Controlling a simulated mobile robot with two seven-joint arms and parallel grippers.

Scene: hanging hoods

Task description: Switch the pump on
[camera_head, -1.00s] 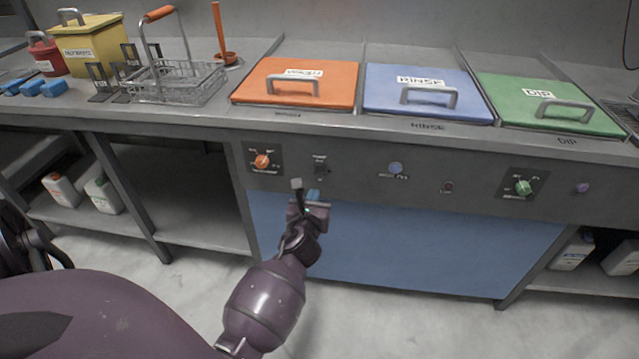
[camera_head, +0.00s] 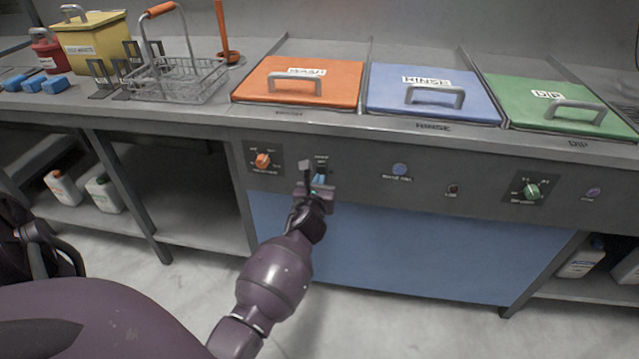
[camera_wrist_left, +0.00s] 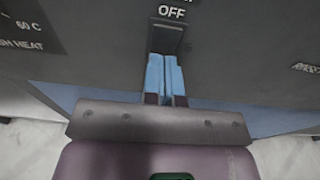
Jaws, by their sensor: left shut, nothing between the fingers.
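The pump switch (camera_head: 321,167) is a small black rocker on the grey front panel, right of the orange wash heat knob. In the left wrist view the switch (camera_wrist_left: 166,38) shows with the word OFF above it. My left gripper (camera_head: 319,178) is shut and empty, with its blue fingertips together. In the left wrist view the fingertips (camera_wrist_left: 165,60) are just below the switch's lower edge; I cannot tell whether they touch it. The upper label is cut off in the left wrist view. My right gripper is not in view.
The orange heat knob (camera_head: 263,160) is left of the switch. A blue button (camera_head: 400,170) and a green knob (camera_head: 531,190) are to the right. Orange (camera_head: 330,85), blue (camera_head: 400,92) and green (camera_head: 505,98) lids lie above. A wire basket (camera_head: 180,80) stands on the counter.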

